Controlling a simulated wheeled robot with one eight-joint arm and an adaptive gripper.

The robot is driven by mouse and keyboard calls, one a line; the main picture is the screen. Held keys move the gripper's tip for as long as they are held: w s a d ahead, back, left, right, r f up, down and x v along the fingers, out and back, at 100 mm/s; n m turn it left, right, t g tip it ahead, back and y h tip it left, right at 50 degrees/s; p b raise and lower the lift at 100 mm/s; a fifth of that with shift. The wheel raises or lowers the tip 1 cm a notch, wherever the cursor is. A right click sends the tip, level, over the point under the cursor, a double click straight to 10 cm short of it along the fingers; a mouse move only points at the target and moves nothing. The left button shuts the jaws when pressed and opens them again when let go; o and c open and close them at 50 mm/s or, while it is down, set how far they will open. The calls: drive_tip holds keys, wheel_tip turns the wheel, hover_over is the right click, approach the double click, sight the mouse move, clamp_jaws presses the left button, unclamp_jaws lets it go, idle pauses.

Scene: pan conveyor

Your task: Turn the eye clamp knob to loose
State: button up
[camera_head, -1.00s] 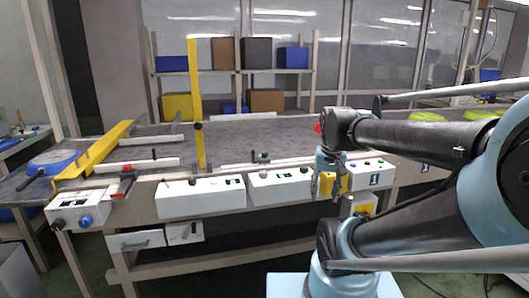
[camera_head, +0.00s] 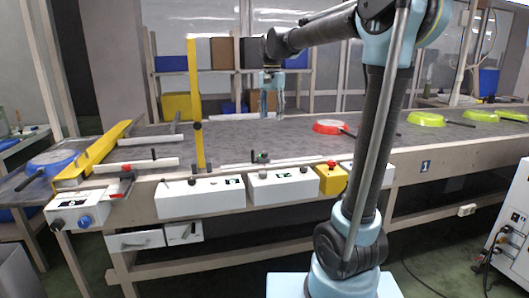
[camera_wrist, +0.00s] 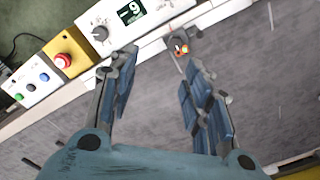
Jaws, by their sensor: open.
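A small dark device with a red-orange spot and a green spot (camera_wrist: 181,47) stands at the bench's front rail in the wrist view. It looks like the eye and its clamp, and also shows in the head view (camera_head: 260,157). I cannot tell the clamp knob's setting. My gripper (camera_head: 273,113) hangs pointing down above the conveyor surface, higher than the device. In the wrist view, its two fingers (camera_wrist: 160,72) are spread apart with nothing between them. The device lies beyond the fingertips, apart from them.
Along the front edge are a white control box with a display and knob (camera_wrist: 129,17), a yellow box with a red button (camera_head: 331,178) and another white box (camera_head: 200,197). A yellow post (camera_head: 196,100) stands left.

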drive_tip(key=w+a, duration=0.2)
approach(264, 155)
drive_tip(key=shift+m, duration=0.3)
drive_tip(key=f, duration=0.2)
drive_tip(key=w+f, duration=0.1)
drive_tip(key=f, duration=0.5)
drive_tip(key=shift+w, duration=0.4)
clamp_jaws()
